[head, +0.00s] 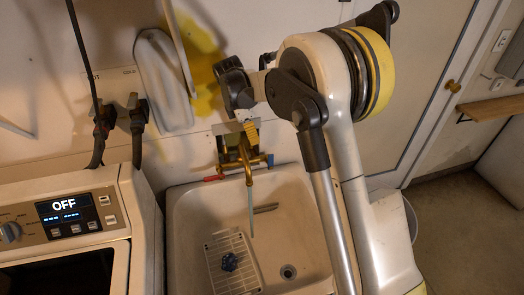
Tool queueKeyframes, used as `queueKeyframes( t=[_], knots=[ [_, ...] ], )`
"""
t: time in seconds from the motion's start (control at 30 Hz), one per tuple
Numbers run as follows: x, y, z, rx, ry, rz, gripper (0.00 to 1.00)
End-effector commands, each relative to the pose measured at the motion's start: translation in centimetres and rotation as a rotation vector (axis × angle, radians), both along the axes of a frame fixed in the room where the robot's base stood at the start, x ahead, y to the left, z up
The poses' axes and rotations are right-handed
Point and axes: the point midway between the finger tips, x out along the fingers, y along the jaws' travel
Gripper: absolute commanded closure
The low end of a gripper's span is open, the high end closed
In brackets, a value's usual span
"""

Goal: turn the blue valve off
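A brass faucet (243,163) is mounted on the wall over the sink. Its red handle (213,178) sticks out at the left. At the right end is a small handle (269,160), partly in shadow; its blue colour is hard to make out. A thin pale stream (251,212), seemingly water, falls from the spout into the sink. My gripper (248,132) is just above the faucet, pointing down at it, and overlaps its upper part. Whether it touches the faucet or how far its fingers are apart cannot be told.
The white sink (180,235) holds a ribbed rack (215,245) with a dark blue knob-like thing (229,262) on it. A washing machine (65,215) reading OFF stands left. Hoses with valves (138,112) are on the wall. A wooden shelf (490,107) is at right; the floor there is clear.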

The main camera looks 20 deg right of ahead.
Motion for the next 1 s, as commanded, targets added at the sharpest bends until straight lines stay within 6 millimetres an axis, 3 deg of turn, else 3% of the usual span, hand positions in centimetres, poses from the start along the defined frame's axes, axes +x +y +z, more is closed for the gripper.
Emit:
queueKeyframes(
  t=[0.37, 0.8, 1.0],
  knots=[
    [0.0, -0.2, -0.7, 0.001, -0.001, -0.002, 1.0],
    [0.0, -1.9, -7.9, 0.001, -0.002, -0.003, 1.0],
    [0.0, -2.4, -9.5, 0.001, -0.002, -0.003, 1.0]
  ],
)
